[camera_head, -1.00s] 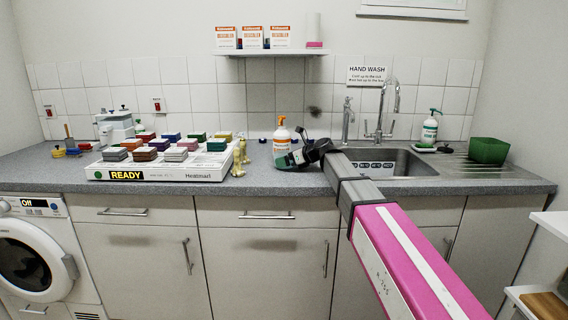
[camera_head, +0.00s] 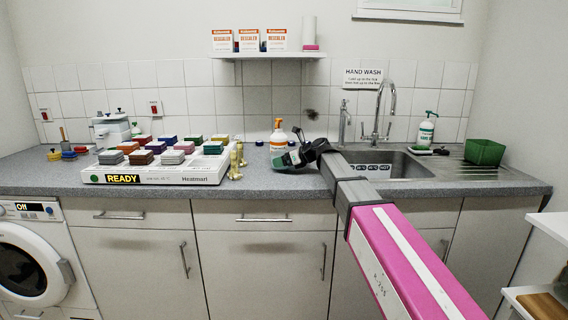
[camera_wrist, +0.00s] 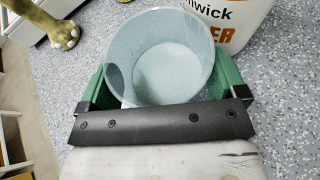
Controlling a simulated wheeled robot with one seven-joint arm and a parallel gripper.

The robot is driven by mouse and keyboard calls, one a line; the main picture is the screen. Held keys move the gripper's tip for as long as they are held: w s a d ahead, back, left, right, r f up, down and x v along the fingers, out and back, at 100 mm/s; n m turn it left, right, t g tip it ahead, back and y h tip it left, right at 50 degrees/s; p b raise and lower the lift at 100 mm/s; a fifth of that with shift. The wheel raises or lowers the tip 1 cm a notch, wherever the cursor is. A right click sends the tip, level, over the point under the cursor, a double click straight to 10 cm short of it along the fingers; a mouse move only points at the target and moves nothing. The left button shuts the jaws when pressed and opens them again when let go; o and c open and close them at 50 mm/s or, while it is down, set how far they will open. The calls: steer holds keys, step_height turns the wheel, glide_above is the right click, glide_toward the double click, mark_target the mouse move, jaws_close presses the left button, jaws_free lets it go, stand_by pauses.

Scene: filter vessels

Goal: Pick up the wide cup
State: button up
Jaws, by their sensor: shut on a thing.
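The wide cup (camera_wrist: 172,60) is a pale blue, see-through vessel with a round open mouth, seen from above in the wrist view. It appears upright and empty. My gripper (camera_wrist: 163,82) has its green fingers on the cup's left and right sides and is shut on it. In the head view my gripper (camera_head: 292,158) is low over the counter, in front of the white bottle with the orange top (camera_head: 279,136). There the cup is mostly hidden by the gripper. I cannot tell whether the cup's base touches the counter.
The labelled bottle (camera_wrist: 235,20) stands very close beyond the cup. A brass-coloured figure (camera_head: 236,160) stands to the left, beside the white heating tray (camera_head: 205,172) with several coloured blocks. The sink (camera_head: 395,165) lies to the right. The front counter strip is mostly clear.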

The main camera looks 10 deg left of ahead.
step_height(320, 180, up, 2)
steer(key=shift+r, duration=0.2)
steer(key=shift+s+d, duration=0.1)
steer(key=shift+d, duration=0.2)
steer(key=shift+s+d, duration=0.8)
steer(key=shift+d, duration=1.95)
steer(key=shift+s+d, duration=0.75)
steer(key=shift+d, duration=2)
steer(key=shift+s+d, duration=0.8)
steer(key=shift+d, duration=1.95)
steer(key=shift+d, duration=0.1)
steer(key=shift+r, duration=0.1)
